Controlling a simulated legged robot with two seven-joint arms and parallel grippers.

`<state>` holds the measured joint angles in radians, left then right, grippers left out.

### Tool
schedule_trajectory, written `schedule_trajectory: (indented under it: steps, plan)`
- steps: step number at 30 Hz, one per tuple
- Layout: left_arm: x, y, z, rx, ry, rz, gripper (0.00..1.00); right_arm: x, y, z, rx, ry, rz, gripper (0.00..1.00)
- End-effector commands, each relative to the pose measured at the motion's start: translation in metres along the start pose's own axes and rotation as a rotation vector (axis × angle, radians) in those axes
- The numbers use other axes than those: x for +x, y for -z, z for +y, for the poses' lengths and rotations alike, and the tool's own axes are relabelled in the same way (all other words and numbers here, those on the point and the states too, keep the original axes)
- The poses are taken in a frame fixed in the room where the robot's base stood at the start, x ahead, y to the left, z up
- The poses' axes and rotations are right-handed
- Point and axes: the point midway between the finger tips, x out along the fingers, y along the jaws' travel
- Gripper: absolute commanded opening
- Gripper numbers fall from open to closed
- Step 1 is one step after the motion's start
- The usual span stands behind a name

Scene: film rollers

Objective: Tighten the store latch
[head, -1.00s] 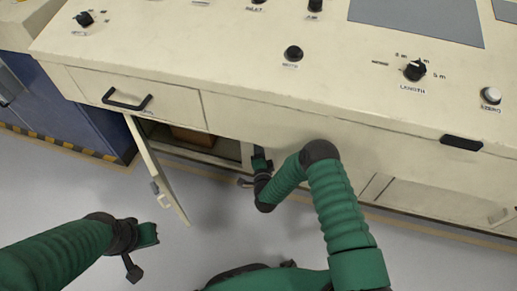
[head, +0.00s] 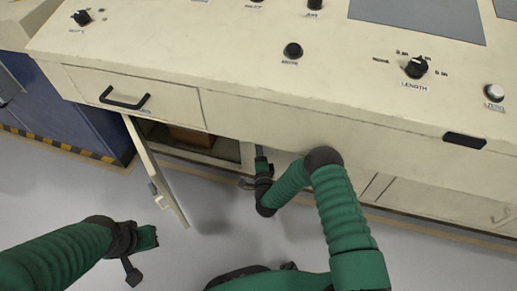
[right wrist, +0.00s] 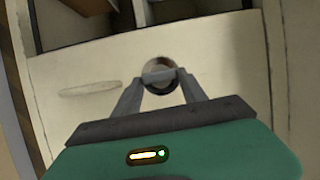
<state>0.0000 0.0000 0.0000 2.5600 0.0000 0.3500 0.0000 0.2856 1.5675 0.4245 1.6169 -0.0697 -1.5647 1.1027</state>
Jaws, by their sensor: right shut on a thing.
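A round grey latch with a flat bar across it (right wrist: 158,84) sits on a cream panel (right wrist: 225,70) in the right wrist view. My right gripper (right wrist: 158,77) is shut on its bar. In the head view my right gripper (head: 259,152) reaches the cabinet front beside the open compartment; the latch itself is hidden there. My left gripper (head: 156,232) hangs over the floor in front of the open cabinet door, apart from it; its finger opening is too small to tell.
The hinged cabinet door (head: 158,178) stands open towards me, with a small fitting on its edge. Inside the compartment a brown thing (head: 186,138) shows. A drawer with a black handle (head: 125,99) is shut above it. The worktop carries knobs, including the LENGTH dial (head: 416,68).

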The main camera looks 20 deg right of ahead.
Motion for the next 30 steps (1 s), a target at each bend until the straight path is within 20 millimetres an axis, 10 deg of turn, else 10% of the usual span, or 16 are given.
schedule_trajectory:
  steps: [6, 17, 30]
  plan:
    - [0.0, 0.0, 0.0, 0.0, 0.0, 0.0, 0.0, -0.001, 0.002, 0.003, -0.003, -0.007, 0.004, 0.71]
    - [-0.005, 0.001, 0.0, 0.0, 0.0, 0.0, 0.0, -0.008, 0.001, 0.0, -0.002, -0.005, 0.002, 0.71]
    - [-0.054, 0.013, 0.0, 0.0, 0.0, 0.0, 0.0, -0.126, 0.001, -0.002, -0.002, -0.012, 0.0, 0.71]
